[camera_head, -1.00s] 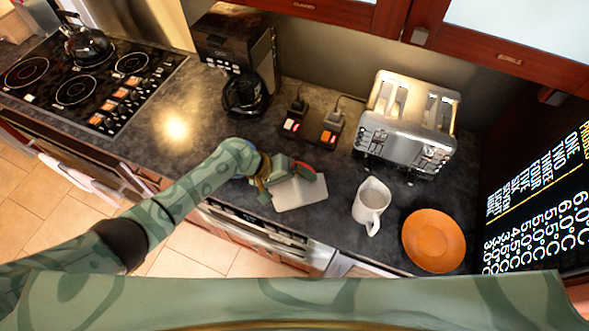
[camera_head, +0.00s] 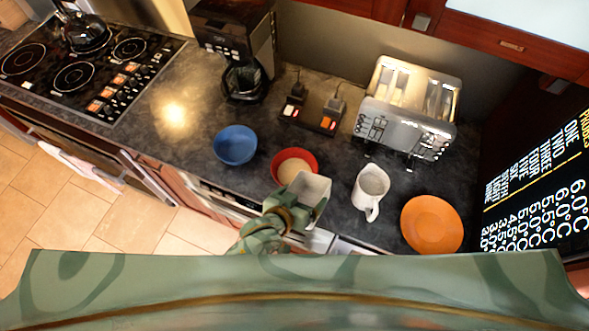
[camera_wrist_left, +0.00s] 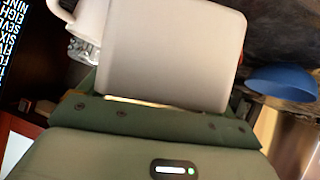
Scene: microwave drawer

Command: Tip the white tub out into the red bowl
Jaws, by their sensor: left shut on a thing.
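The red bowl (camera_head: 293,163) sits on the dark counter with a pale beige fill inside. The white tub (camera_head: 312,187) is just in front of it, toward me, and overlaps its near rim in the head view. The tub's open top faces up toward the head camera, and I see pale inner walls; any contents are unclear. My left gripper (camera_head: 296,207) is shut on the tub. In the left wrist view the tub (camera_wrist_left: 170,55) fills the middle between the fingers, and the red bowl is mostly hidden behind it. My right gripper is out of view.
A blue bowl (camera_head: 235,145) stands left of the red bowl. A white jug (camera_head: 370,190) and an orange plate (camera_head: 432,224) are to the right. A toaster (camera_head: 408,108), a plugged socket block (camera_head: 312,115) and a coffee maker (camera_head: 240,50) line the back.

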